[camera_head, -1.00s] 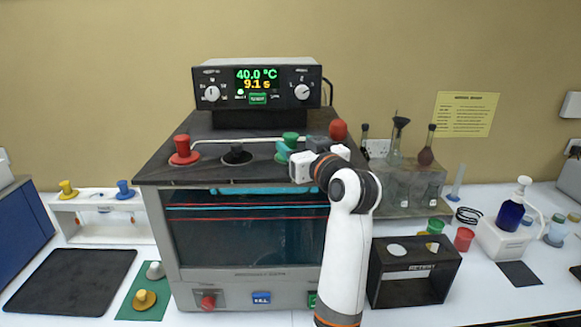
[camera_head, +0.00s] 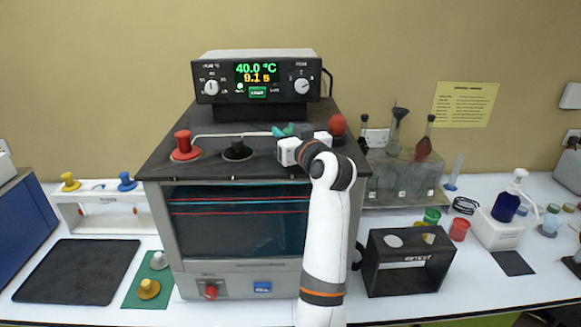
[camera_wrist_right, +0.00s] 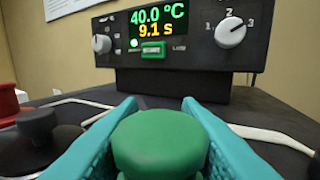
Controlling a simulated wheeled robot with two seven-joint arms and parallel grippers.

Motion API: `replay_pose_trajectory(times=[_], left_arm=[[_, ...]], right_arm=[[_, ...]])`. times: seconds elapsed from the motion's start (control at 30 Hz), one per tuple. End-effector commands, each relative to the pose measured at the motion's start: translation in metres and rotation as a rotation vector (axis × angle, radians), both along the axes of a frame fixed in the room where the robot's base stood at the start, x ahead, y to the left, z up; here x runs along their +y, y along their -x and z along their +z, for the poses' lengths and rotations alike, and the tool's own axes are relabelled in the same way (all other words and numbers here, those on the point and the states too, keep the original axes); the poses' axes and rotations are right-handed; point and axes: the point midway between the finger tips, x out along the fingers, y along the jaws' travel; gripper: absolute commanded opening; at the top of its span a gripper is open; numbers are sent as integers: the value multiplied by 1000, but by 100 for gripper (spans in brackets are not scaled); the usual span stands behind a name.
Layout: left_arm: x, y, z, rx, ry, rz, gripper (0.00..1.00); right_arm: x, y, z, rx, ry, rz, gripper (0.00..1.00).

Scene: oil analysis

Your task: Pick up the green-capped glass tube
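The green cap (camera_wrist_right: 160,143) fills the lower middle of the right wrist view, between the two teal fingers of my right gripper (camera_wrist_right: 160,105). The fingers lie along both sides of the cap, and their tips reach past it. Whether they press on it is not clear. In the head view my right gripper (camera_head: 286,131) is over the bath's dark top, and the fingers and wrist mostly cover the cap. The glass tube below the cap is hidden. My left gripper is out of view.
The bath (camera_head: 240,235) has a red cap (camera_head: 184,145) and a black cap (camera_head: 237,151) left of my gripper, and a red knob (camera_head: 337,125) to its right. The control box (camera_head: 257,77) stands behind. A black rack (camera_head: 405,285) is right of my arm.

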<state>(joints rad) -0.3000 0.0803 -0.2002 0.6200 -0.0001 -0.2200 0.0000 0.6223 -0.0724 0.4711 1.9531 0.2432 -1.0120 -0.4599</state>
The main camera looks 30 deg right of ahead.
Motion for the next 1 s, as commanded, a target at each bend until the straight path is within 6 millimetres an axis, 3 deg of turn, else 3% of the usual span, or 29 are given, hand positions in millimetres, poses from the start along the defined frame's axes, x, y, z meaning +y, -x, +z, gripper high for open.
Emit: replay_pose_trajectory(times=[0.03,0.17,0.57,0.77,1.0], left_arm=[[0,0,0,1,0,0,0],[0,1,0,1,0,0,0],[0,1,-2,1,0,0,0],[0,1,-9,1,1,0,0],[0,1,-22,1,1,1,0]], right_arm=[[0,0,0,0,0,0,19],[0,0,0,0,0,0,0],[0,0,5,-4,3,-1,0],[0,1,27,-7,4,-1,0],[-1,1,75,-8,4,-2,0]])
